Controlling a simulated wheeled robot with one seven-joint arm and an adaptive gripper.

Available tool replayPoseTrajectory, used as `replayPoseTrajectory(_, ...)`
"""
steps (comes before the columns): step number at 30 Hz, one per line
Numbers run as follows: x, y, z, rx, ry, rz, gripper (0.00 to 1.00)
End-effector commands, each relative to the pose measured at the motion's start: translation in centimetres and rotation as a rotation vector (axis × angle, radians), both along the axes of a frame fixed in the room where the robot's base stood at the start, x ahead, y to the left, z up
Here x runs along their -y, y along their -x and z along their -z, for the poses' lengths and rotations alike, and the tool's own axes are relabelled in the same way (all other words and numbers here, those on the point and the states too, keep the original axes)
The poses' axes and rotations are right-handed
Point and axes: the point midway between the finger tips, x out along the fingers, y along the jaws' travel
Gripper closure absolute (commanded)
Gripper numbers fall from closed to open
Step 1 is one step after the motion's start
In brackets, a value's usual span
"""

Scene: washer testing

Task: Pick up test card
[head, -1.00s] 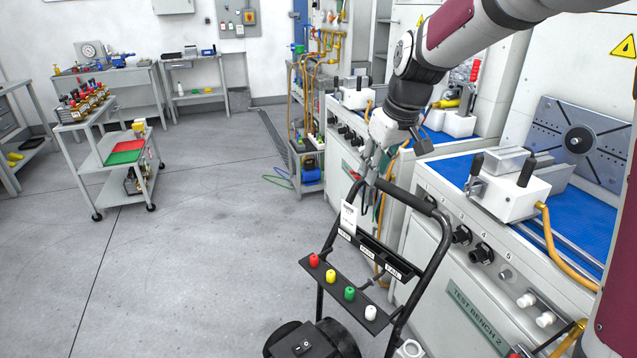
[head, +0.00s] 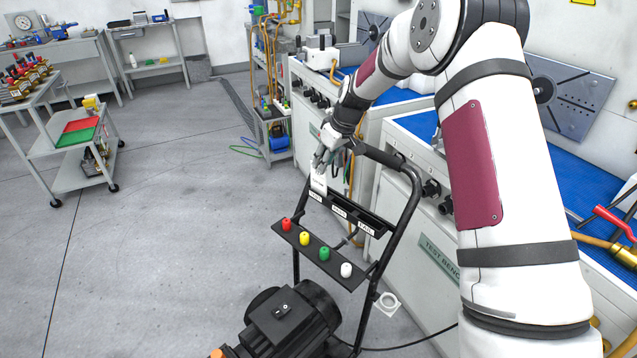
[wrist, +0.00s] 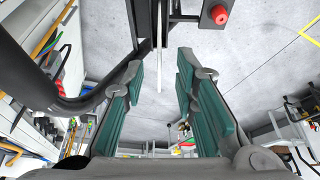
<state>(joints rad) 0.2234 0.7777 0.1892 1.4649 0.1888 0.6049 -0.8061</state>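The white test card (head: 318,183) stands upright at the left end of a black tray (head: 345,211) with several small labels on the black-framed cart. In the wrist view a thin pale upright strip (wrist: 158,60), likely the card seen edge-on, shows between the fingers. My gripper (head: 321,163) is at the card's top edge in the head view. In the wrist view my gripper (wrist: 160,75) is open, with a gap between each teal-padded finger and the strip. The card's lower end is hidden by the tray.
The cart's black handle (head: 385,157) runs close beside my gripper. Red, yellow, green and white knobs sit on a bar (head: 318,258) below the tray, above a black motor (head: 285,310). The test bench (head: 435,245) stands to the right. Open floor (head: 180,240) lies left.

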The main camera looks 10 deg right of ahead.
Motion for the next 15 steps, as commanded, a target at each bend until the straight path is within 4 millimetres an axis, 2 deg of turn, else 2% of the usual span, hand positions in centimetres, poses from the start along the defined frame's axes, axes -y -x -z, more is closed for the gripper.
replayPoseTrajectory(1,-0.2,-0.2,0.7,-0.001,0.0,0.0,0.73)
replayPoseTrajectory(8,-0.5,-0.7,2.0,0.0,0.0,0.0,0.73)
replayPoseTrajectory(15,-1.2,-2.0,5.1,-0.001,0.001,0.0,0.73)
